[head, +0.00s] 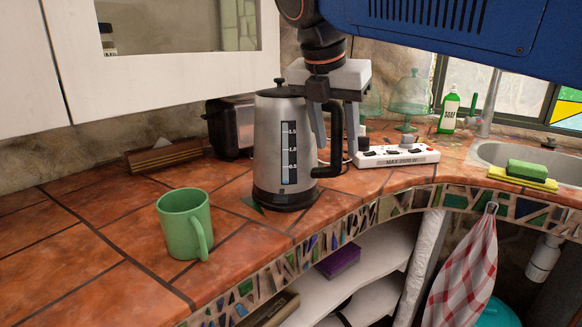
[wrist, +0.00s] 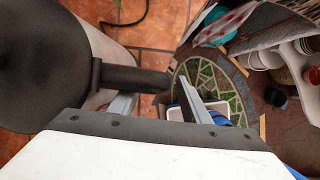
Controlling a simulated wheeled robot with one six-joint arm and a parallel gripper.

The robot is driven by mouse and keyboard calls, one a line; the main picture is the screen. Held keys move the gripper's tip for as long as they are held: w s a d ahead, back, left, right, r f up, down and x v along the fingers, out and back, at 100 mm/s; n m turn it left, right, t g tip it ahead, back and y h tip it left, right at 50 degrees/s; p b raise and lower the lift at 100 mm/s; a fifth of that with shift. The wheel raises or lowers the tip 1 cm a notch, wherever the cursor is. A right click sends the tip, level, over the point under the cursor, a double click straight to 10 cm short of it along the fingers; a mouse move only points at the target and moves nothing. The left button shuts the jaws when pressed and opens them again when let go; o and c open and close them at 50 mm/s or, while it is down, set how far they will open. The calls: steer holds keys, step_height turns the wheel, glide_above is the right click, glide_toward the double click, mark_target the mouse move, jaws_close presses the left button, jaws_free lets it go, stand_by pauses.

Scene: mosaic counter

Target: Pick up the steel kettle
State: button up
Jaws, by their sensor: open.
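The steel kettle (head: 268,148) stands upright on the tiled counter, with a black lid, black base, a level window on its side and a black handle (head: 335,150) on its right. My gripper (head: 337,140) is open and points down at the handle, with one finger on each side of its upper part in the head view. In the wrist view the kettle's dark lid (wrist: 40,65) fills the left, and the handle (wrist: 140,79) reaches towards the space between my open fingers (wrist: 157,92). I cannot tell whether a finger touches it.
A green mug (head: 183,225) stands at the front left. A white power strip (head: 398,156) lies to the right, before the sink (head: 530,160). The counter's mosaic edge (head: 310,247) curves in front.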

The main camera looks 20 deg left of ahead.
steer(key=shift+x, duration=0.8)
jaws_close()
steer(key=shift+r, duration=0.2)
stand_by(0.7)
